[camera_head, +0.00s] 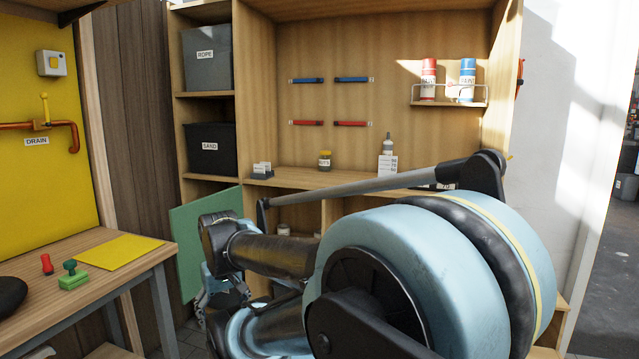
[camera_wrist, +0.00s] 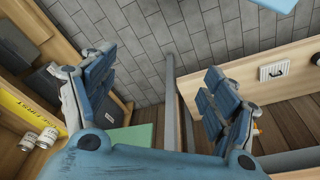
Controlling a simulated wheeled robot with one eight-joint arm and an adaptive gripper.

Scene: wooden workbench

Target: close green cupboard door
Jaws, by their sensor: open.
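The green cupboard door (camera_head: 188,232) stands open in the head view, swung out to the left of the wooden cupboard. My arm hides its right and lower parts. In the wrist view a green panel (camera_wrist: 132,138), which looks like this door, shows low between the fingers, closer to the left one. My gripper (camera_wrist: 158,100) is open with nothing between its fingertips. In the head view my gripper (camera_head: 222,298) is partly hidden by my arm and overlaps the door's lower right part. I cannot tell whether it touches the door.
The cupboard's shelves hold a grey ROPE bin (camera_head: 207,57) and a black SAND bin (camera_head: 209,148). A wooden bench (camera_head: 120,275) with a green-handled stamp-like object (camera_head: 72,276) stands at left. Grey tiled floor (camera_wrist: 190,35) shows beyond the fingers.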

